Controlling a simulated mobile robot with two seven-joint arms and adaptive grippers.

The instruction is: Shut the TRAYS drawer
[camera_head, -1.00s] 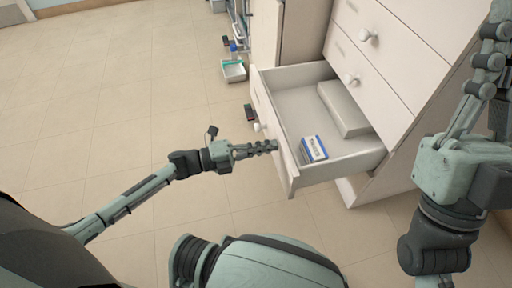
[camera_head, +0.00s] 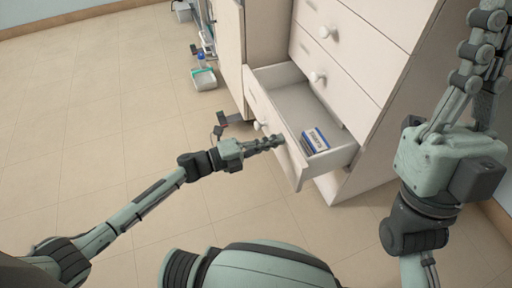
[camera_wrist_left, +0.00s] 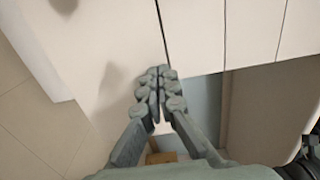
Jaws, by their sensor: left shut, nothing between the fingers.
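The open drawer, the lowest in view, shows its pale front panel (camera_head: 274,126) and a round knob (camera_head: 258,125); no TRAYS label is legible. It stands partly pulled out of the white cabinet (camera_head: 375,55). My left gripper (camera_head: 279,141) is shut and empty, its fingertips at the drawer front, right of the knob. The left wrist view shows the closed fingertips (camera_wrist_left: 157,73) against or just before a pale surface; exact contact is unclear. My right gripper (camera_head: 486,22) is raised at the right edge, partly cut off, its opening unclear.
A blue-and-white box (camera_head: 315,141) lies in the drawer. Closed drawers with knobs (camera_head: 327,31) are above it. A small tray with a teal item (camera_head: 204,78) is on the floor left of the cabinet. The tiled floor (camera_head: 90,110) at left is clear.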

